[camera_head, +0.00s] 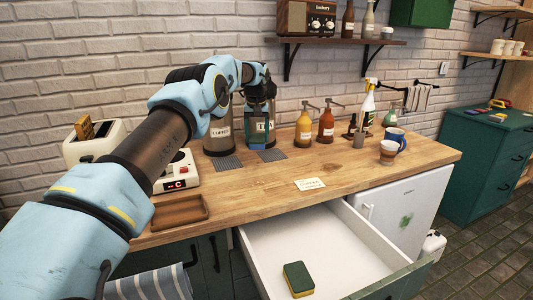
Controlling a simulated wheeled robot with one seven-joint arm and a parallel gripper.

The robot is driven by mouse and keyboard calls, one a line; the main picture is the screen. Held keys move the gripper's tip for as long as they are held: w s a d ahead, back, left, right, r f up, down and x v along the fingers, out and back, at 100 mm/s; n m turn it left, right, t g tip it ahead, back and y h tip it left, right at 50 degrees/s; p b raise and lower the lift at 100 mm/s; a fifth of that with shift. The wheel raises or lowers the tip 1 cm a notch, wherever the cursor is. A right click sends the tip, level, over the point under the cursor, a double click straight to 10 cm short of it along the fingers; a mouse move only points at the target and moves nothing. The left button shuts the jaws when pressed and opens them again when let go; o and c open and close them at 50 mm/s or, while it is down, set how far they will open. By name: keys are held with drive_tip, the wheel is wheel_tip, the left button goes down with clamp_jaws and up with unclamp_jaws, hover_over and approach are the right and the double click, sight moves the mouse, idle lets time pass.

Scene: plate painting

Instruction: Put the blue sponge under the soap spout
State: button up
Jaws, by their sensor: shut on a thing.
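My gripper (260,108) points down in front of the labelled dispenser (271,119) at the back of the wooden counter. It is shut on a small blue block, which looks like the blue sponge (258,146), low in front of that dispenser. The fingertips are small and partly hidden, so the exact grip is unclear. The sponge seems just above or touching the dark grate (272,155); I cannot tell which. Pump bottles with spouts, one yellow (304,131) and one red (326,125), stand right of it.
A second dispenser (219,138) stands close left of my gripper. A green and yellow sponge (298,279) lies in the open white drawer (340,255). A blue mug (396,135), a brown cup (388,152) and a spray bottle (367,105) stand right. The counter's front middle is mostly clear.

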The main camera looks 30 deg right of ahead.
sight(257, 139)
drive_tip(key=shift+f+p, duration=1.35)
drive_tip(key=shift+f, duration=2.45)
drive_tip(key=shift+f, duration=0.1)
drive_tip(key=o, duration=1.2)
drive_tip(key=shift+o, duration=0.2)
drive_tip(key=r+b, duration=0.1)
drive_tip(key=r, duration=0.3)
drive_tip(key=s+r+b, duration=0.1)
drive_tip(key=r+b, duration=0.1)
drive_tip(key=r, duration=0.2)
drive_tip(key=a+r+b, duration=0.1)
drive_tip(key=r, duration=0.3)
drive_tip(key=shift+s+r+b, duration=0.1)
drive_tip(key=shift+s+b, duration=0.2)
